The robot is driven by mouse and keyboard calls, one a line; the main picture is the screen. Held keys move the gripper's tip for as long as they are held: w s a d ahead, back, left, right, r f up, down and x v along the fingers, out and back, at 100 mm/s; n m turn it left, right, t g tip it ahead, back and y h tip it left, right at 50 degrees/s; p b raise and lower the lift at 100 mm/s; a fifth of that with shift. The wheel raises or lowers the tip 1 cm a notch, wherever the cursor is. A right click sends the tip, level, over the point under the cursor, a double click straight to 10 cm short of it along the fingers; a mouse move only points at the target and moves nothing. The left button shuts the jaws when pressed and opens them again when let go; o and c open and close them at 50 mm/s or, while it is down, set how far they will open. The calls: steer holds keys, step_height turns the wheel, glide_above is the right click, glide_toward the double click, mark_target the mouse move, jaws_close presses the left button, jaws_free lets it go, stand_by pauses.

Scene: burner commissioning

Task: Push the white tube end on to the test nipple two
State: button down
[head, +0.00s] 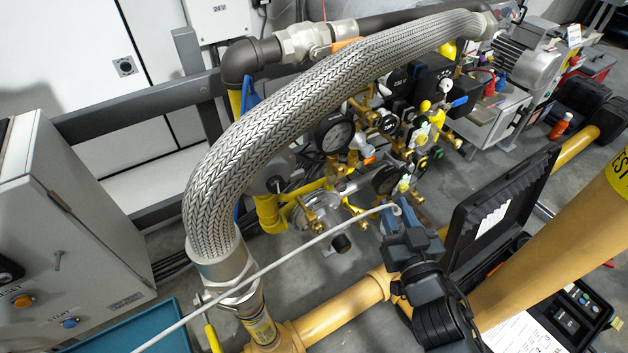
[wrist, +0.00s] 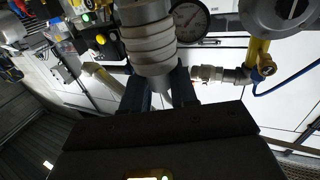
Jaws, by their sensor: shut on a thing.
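The thin white tube (head: 290,258) runs from the bottom left up to my gripper (head: 400,213), and its end bends over between the fingertips. In the wrist view, my gripper (wrist: 162,90) is shut on a pale grey ribbed, tapered piece, which looks like the white tube end (wrist: 150,45). It points away from the palm. The gripper is just in front of the gas train's brass fittings (head: 403,186). I cannot tell which fitting is test nipple two, nor whether the tube end touches one.
A braided metal hose (head: 270,110) arches over the left of the gas train. Round gauges (head: 334,133) stand close behind the gripper. An open black case (head: 500,215) and a thick yellow pipe (head: 560,240) are on the right. A grey control cabinet (head: 75,220) is on the left.

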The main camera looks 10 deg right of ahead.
steer(key=shift+w+d+f, duration=0.1)
steer(key=shift+w+d, duration=0.15)
steer(key=shift+d, duration=0.05)
steer(key=shift+y, duration=0.3)
steer(key=shift+w+a+n+y, duration=0.1)
steer(key=shift+a+n+y, duration=0.1)
steer(key=shift+n+y, duration=0.15)
